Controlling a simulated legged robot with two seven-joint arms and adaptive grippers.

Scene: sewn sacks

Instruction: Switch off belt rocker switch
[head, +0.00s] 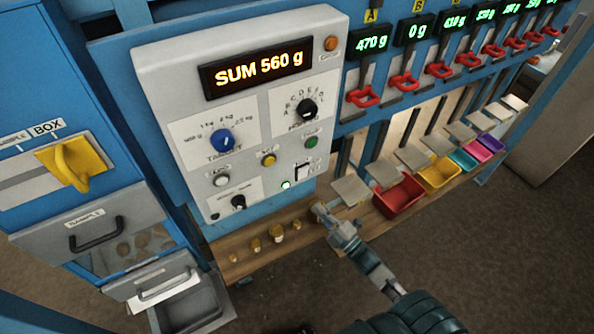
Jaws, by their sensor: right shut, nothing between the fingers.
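A small rocker switch (302,172), white and black, sits at the lower right of the grey control panel (165,75). Its label is too small to read, and I cannot tell its position for sure. A small lamp (286,185) just left of it glows green. My right gripper (319,209) is shut and empty, below and slightly right of the switch, apart from it. It is over the wooden ledge, near the panel's lower right corner. My left gripper is not in view.
The panel display (258,70) reads SUM 560 g. Brass weights (278,231) stand on the wooden ledge (236,268). Coloured trays (400,197) and red handles (362,97) are at the right.

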